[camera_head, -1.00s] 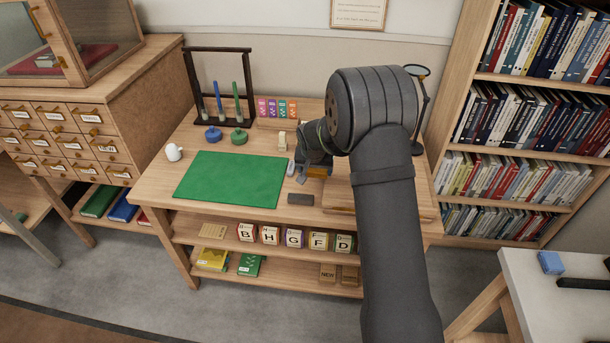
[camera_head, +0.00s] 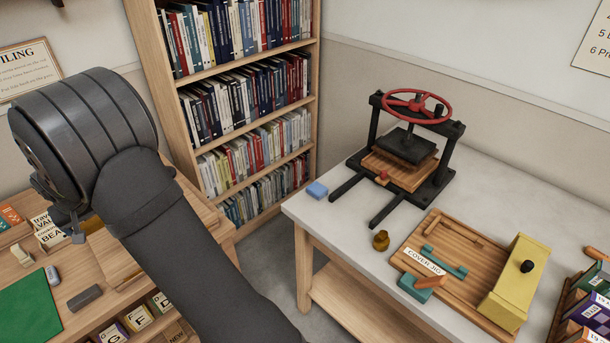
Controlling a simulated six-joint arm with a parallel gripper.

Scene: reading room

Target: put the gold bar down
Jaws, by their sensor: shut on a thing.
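My gripper (camera_head: 76,228) is at the left of the picture, above the wooden desk, partly hidden behind my own wrist. Its jaws are hard to make out from here. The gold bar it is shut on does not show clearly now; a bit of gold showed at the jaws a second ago. Below the gripper, the desk (camera_head: 190,268) holds a dark grey block (camera_head: 85,298), a small pale piece (camera_head: 52,275) and a green mat (camera_head: 27,312).
A white-topped table (camera_head: 330,222) stands at the right. A bookcase (camera_head: 310,100) stands behind.

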